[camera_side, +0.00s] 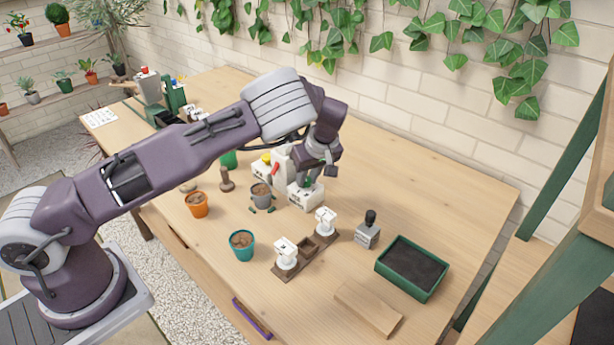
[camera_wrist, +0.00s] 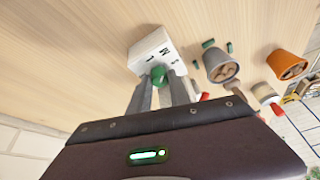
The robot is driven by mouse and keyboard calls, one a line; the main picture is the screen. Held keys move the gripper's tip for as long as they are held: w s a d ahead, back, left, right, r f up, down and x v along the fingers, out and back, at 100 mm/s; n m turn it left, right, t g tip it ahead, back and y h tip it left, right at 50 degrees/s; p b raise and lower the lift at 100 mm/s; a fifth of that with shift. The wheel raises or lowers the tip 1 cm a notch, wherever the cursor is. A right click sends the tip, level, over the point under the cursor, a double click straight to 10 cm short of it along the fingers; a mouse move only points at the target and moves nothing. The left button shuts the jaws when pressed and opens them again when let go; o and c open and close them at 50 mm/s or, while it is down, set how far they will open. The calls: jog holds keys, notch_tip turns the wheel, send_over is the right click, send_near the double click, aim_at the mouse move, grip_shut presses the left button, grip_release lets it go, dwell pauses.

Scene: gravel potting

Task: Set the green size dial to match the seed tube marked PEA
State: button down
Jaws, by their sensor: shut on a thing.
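The green size dial (camera_wrist: 159,73) sits on a white block (camera_wrist: 149,49) with dark letters on its faces, too small and turned to read surely. In the side view the white block (camera_side: 304,198) stands near the table's middle, and the dial shows only as a small dark green patch under my gripper. My gripper (camera_wrist: 160,82) comes down over the block, its two grey fingers shut on the dial from both sides. The dial's pointer and setting cannot be made out. I cannot make out a seed tube marked PEA in either view.
Near the block stand a grey pot (camera_side: 261,194), an orange pot (camera_side: 197,206) and a teal pot (camera_side: 241,245). A wooden stand (camera_side: 318,256) with white pieces, a knobbed grey block (camera_side: 367,237) and a green soil tray (camera_side: 408,291) are nearer the front. The table's right back is clear.

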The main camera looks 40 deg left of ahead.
aim_at(319, 188)
jog(key=n+g, duration=0.1)
jog(key=n, duration=0.3)
jog(key=shift+w+n+g, duration=0.15)
jog(key=shift+n+g, duration=0.15)
jog(key=shift+g, duration=0.1)
jog(key=shift+n+g, duration=0.8)
jog(key=shift+n, duration=1.5)
jog(key=shift+h, duration=0.3)
jog(key=c, duration=1.2)
grip_release()
jog(key=v, duration=0.7)
